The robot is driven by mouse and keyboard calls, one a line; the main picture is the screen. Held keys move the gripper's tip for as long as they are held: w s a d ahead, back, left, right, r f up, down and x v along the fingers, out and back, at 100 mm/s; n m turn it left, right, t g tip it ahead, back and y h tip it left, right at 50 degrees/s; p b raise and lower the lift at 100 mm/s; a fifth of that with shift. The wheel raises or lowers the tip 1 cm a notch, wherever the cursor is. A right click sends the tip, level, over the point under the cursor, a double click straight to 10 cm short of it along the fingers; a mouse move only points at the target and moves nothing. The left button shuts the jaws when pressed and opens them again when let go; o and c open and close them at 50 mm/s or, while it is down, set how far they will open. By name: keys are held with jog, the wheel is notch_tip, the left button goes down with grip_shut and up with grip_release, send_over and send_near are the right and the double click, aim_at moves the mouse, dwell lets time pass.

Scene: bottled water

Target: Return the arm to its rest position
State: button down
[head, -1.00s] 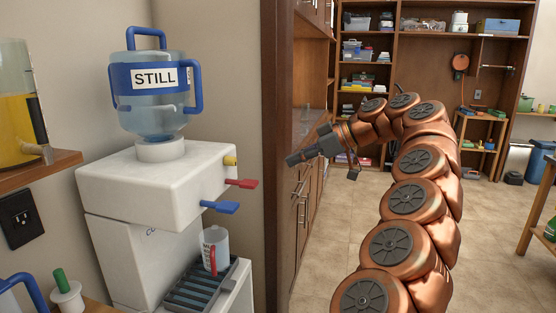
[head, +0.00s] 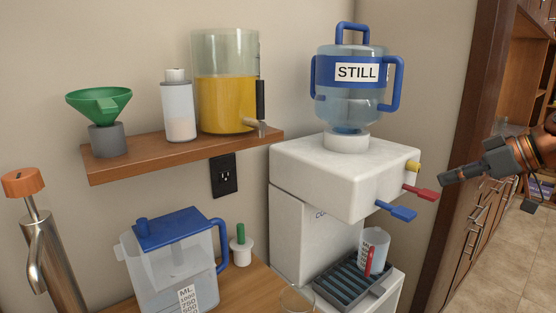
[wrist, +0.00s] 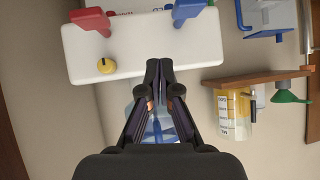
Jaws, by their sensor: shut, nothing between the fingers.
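My gripper (head: 446,181) is at the right of the head view, beside the white water dispenser (head: 320,165) and apart from its red lever (head: 420,192). It is shut and empty; the closed fingers also show in the wrist view (wrist: 158,68). The dispenser carries a blue-handled bottle (head: 350,98) labelled STILL, upright on top. Most of my arm is outside the head view.
A wooden shelf (head: 180,155) holds a green funnel, a white-capped container and a yellow drink dispenser (head: 222,100). A blue-lidded pitcher (head: 172,265) stands on the counter below. A brown cabinet (head: 478,150) is behind my gripper. Open floor (head: 497,275) lies at the lower right.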

jog(key=s+a+f+g, duration=0.2)
jog(key=a, duration=0.6)
jog(key=s+a+f+g, duration=0.2)
jog(key=a, duration=0.6)
jog(key=s+a+f+m+g+h, duration=0.1)
jog(key=s+a+f+g+h, duration=0.15)
jog(key=s+a+f, duration=0.45)
jog(key=s+d+f+m+g+h, duration=0.2)
jog(key=s+f+m+g+h, duration=0.3)
jog(key=s+f, duration=1.5)
notch_tip(320, 180, up, 18)
jog(key=m+t+p, duration=0.1)
jog(key=t+p, duration=0.1)
jog(key=p, duration=1.2)
jog(key=shift+s+d+m, duration=0.15)
jog(key=shift+s+m, duration=0.15)
jog(key=shift+s, duration=0.05)
